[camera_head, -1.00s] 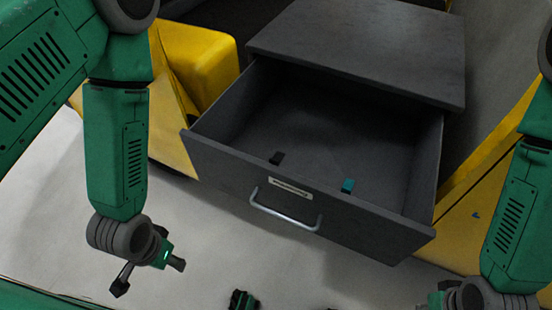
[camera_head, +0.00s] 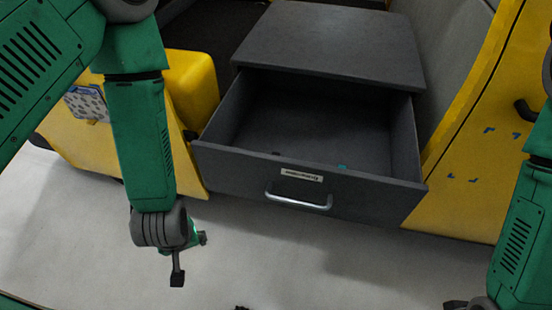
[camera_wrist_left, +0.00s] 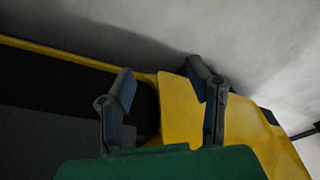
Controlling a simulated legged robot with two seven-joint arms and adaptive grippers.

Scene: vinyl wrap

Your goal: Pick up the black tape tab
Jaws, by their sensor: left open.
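The black tape tab (camera_head: 276,153) barely shows in the head view, a small dark bit just above the front panel of the open grey drawer (camera_head: 240,168). The front panel hides most of it. My left gripper (camera_head: 190,259) is open and empty, in front of and to the left of the drawer, lower than its rim and apart from it. In the left wrist view my left gripper (camera_wrist_left: 161,72) has its two fingers spread with nothing between them. The tab cannot be made out there. My right arm is at the right edge; its fingers are out of the picture.
A teal tab (camera_head: 341,167) shows just behind the drawer front, right of the black one. A metal handle (camera_head: 298,201) sticks out from the front panel. Yellow bodywork (camera_head: 465,190) flanks the drawer.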

